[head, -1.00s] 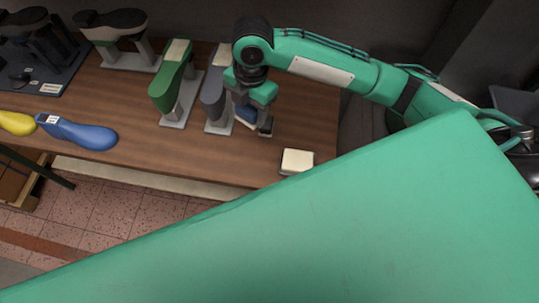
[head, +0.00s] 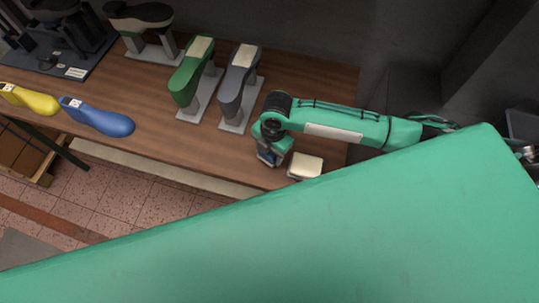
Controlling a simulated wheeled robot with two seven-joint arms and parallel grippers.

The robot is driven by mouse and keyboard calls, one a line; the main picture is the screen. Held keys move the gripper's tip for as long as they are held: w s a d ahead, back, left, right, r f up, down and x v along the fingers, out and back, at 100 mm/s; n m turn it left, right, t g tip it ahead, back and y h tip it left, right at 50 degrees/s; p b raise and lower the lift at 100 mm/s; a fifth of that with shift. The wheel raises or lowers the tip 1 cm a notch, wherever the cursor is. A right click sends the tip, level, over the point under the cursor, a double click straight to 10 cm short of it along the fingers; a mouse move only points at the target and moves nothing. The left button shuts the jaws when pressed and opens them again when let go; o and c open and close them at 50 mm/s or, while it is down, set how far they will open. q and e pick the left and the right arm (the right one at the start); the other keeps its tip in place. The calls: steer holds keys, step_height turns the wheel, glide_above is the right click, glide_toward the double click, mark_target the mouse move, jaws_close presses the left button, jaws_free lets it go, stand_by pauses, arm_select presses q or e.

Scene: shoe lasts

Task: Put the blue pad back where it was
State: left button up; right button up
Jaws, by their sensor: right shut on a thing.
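My right gripper (head: 268,156) is over the front right part of the wooden table, near its front edge. It is shut on the blue pad (head: 266,157), of which only a small dark-blue part shows below the wrist. The rest of the pad is hidden by the gripper. A cream-topped pad (head: 305,166) lies on the table just right of the gripper, close to it. I cannot tell whether the blue pad touches the table. My left gripper is out of view.
The wooden table (head: 155,92) bears a green last on a stand (head: 190,75), a grey last on a stand (head: 238,80), a blue last (head: 98,117) and a yellow last (head: 30,99). Dark stands are at the back left. The table between the blue last and my gripper is clear.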

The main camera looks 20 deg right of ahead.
mark_target(269, 159)
step_height(269, 159, down, 3)
steer(key=shift+s+f+p, duration=0.1)
steer(key=shift+f+p, duration=0.05)
steer(key=shift+p, duration=0.2)
steer(key=shift+f, duration=0.25)
steer(key=shift+f, duration=0.15)
steer(key=o, duration=1)
steer(key=r+b, duration=0.1)
steer(key=r, duration=0.2)
steer(key=r+b, duration=0.1)
steer(key=r, duration=0.3)
steer(key=d+r+b, duration=0.1)
steer(key=r, duration=0.3)
steer(key=shift+w+d, duration=0.1)
steer(key=shift+w, duration=0.25)
steer(key=shift+r, duration=0.65)
steer(key=shift+s+f, duration=0.1)
